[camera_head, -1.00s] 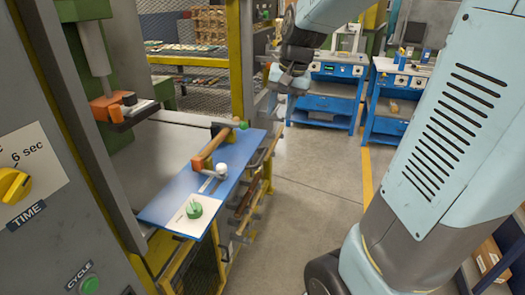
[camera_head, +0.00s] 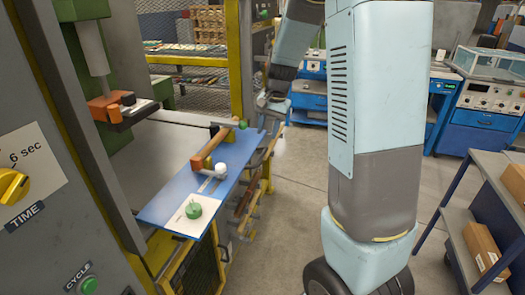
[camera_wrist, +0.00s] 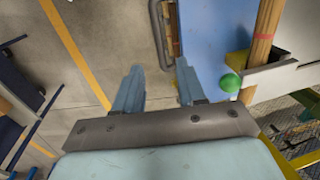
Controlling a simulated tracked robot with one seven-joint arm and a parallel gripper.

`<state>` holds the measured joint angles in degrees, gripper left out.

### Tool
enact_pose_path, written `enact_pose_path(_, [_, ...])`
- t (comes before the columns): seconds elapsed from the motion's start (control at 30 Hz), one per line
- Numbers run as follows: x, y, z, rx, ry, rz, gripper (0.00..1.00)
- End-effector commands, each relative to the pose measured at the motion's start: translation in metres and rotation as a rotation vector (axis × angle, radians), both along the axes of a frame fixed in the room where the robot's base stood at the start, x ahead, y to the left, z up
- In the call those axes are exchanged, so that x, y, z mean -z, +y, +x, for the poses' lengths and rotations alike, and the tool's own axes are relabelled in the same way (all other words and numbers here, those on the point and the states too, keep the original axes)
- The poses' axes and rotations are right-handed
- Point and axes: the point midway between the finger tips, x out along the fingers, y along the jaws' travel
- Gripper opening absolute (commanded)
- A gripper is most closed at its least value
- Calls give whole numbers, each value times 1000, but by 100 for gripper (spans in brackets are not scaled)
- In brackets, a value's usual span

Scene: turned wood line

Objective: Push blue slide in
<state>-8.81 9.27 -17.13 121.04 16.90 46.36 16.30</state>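The blue slide (camera_head: 163,213) is a flat blue plate sticking out of the press at a slant. On it lie a wooden turned piece (camera_head: 206,154), a white ball knob (camera_head: 221,169) and, at its near end, a green knob (camera_head: 194,210) on a pale label. My gripper (camera_head: 272,104) is beyond the slide's far right end, partly hidden by my arm. In the wrist view my gripper (camera_wrist: 158,82) has its two fingers apart with nothing between them. The blue plate (camera_wrist: 205,35) lies just ahead of the right finger, beside a green ball (camera_wrist: 230,83). Contact cannot be told.
The press has an orange clamp (camera_head: 112,107), a yellow TIME dial (camera_head: 12,186) and a green CYCLE button (camera_head: 89,285). A yellow post (camera_head: 239,60) stands behind the slide. A shelf with cardboard boxes (camera_head: 485,250) is at right. Grey floor between is clear.

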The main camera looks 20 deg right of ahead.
Motion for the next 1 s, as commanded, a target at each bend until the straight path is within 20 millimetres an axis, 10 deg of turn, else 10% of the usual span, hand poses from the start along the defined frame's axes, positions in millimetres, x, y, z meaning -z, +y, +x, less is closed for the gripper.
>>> enact_pose_path(0.5, [77,12,8,-1,1,0,40])
enact_pose_path(1.0, [85,14,9,-2,0,0,35])
